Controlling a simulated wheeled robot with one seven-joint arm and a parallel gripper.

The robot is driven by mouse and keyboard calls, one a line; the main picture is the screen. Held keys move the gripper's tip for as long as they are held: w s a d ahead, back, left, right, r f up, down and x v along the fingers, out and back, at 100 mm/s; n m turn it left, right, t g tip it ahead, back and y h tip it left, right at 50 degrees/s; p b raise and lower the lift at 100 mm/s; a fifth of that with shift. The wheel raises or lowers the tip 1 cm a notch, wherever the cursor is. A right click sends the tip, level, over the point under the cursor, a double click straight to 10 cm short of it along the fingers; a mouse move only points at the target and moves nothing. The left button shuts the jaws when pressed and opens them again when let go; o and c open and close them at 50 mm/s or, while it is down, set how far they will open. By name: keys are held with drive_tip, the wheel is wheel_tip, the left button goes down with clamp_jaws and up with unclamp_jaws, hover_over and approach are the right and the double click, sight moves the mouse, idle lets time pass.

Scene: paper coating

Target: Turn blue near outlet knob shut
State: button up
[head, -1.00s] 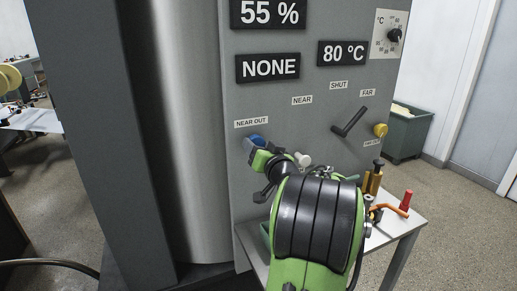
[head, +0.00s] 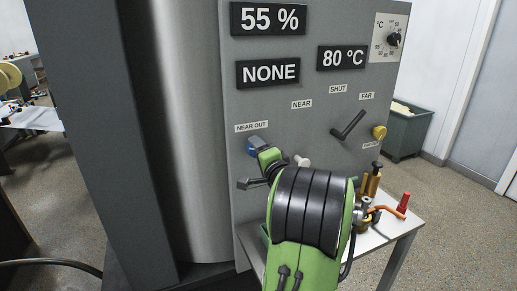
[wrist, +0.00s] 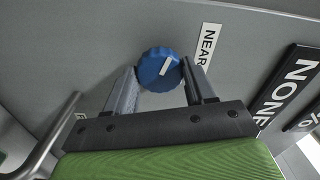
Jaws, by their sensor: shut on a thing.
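The blue near outlet knob (head: 251,149) is on the grey panel below the NEAR OUT label (head: 252,126). In the head view my gripper (head: 257,146) covers much of it. In the wrist view the ribbed blue knob (wrist: 153,67) sits between the two fingertips of my gripper (wrist: 159,75), which is shut on it. Its white pointer line slants toward the upper right of that picture, near the partly seen NEAR label (wrist: 207,45).
A white knob (head: 302,161) is just right of my gripper. Displays (head: 267,72) are above.

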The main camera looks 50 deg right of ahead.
drive_tip(key=shift+m+p, duration=4.25)
drive_tip(key=shift+m, duration=2.75)
drive_tip(key=shift+f, duration=0.1)
drive_tip(key=o, duration=1)
drive_tip(key=shift+o, duration=0.2)
